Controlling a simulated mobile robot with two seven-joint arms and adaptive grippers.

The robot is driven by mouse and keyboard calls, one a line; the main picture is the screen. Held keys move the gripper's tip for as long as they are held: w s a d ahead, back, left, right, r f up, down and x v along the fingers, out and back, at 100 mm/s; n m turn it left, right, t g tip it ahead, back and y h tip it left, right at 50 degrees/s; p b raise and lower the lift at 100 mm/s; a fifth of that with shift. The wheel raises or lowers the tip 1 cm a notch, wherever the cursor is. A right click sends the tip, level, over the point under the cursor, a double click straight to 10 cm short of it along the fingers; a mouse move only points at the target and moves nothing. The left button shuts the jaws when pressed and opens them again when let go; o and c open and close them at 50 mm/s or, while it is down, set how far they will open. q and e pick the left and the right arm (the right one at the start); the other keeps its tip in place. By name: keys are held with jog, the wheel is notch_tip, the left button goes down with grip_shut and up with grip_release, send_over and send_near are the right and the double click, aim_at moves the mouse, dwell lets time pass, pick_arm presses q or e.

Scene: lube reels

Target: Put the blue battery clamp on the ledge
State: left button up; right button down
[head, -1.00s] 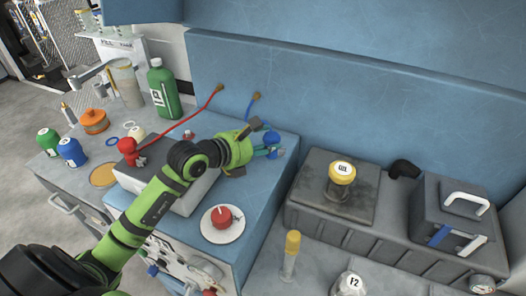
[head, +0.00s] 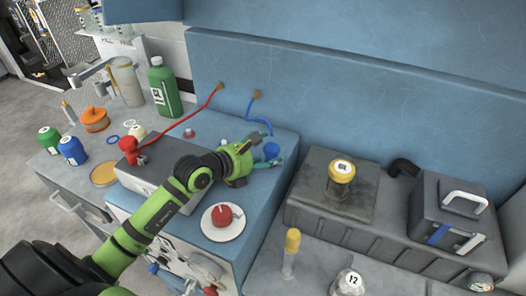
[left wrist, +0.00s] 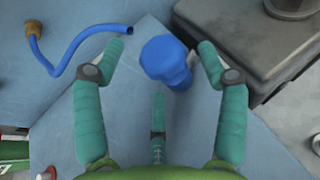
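The blue clamp (head: 272,150) is a short, thick blue piece at the right end of the blue worktop (head: 262,190). In the left wrist view the clamp (left wrist: 166,60) is between my left gripper's teal fingertips, close to the right one. A gap shows on its left side. My left gripper (head: 268,160) is open, with its fingers spread around the clamp. In the head view the fingers partly cover the clamp's lower side. The blue surface runs back to the tall blue wall panel; I cannot tell which part is the ledge. My right gripper is not in view.
A blue hose (head: 254,117) hangs from the wall with a free end near the clamp. A red cable (head: 190,116) runs to a red clamp (head: 129,146) on a grey box. A red knob (head: 222,214) is in front. A dark grey case (head: 310,212) stands to the right.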

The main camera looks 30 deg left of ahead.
pick_arm(q)
jog(key=shift+r, duration=0.15)
jog(key=b+v, duration=0.1)
jog(key=v, duration=1)
jog(key=shift+b, duration=0.35)
jog(key=shift+s+a+r, duration=0.15)
jog(key=shift+s+a, duration=0.05)
jog(key=shift+s, duration=0.25)
